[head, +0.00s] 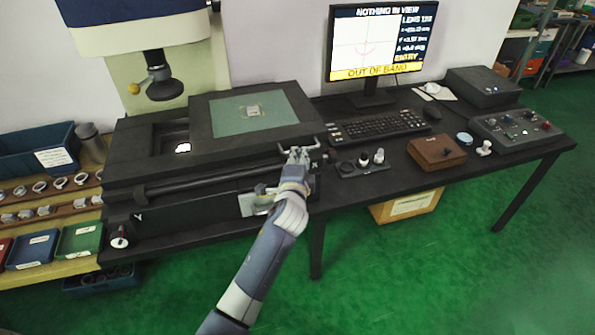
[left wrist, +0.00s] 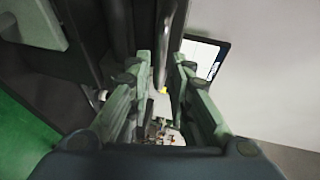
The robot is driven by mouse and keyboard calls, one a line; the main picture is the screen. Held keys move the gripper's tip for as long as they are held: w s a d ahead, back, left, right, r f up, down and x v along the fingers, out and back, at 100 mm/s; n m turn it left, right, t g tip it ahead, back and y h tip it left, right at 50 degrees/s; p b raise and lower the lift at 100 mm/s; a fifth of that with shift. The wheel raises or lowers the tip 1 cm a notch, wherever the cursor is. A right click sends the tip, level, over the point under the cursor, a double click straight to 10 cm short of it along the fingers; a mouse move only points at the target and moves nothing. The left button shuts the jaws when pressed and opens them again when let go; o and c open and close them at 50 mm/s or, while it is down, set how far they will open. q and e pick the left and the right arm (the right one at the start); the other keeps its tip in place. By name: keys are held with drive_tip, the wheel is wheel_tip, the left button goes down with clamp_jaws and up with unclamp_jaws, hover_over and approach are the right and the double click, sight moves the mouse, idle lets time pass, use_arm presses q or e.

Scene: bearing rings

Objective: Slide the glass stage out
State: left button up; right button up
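A grey bar handle (head: 314,146) sticks out at the front right corner of the stage. My left gripper (head: 297,153) is at this handle. In the left wrist view the fingers of my left gripper (left wrist: 161,80) stand apart, with a dark bar (left wrist: 166,40) between them. I see a gap beside the bar, so the fingers do not look closed on it. My right gripper is not in view.
A lens head (head: 163,88) hangs over the left of the machine. The monitor (head: 380,42) reads "NOTHING IN VIEW" and "OUT OF BAND". A keyboard (head: 379,127), a brown box (head: 436,152) and a control box (head: 514,131) lie on the table to the right. Bins and rings stand left.

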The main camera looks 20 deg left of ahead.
use_arm(q)
drive_tip(key=v, duration=0.7)
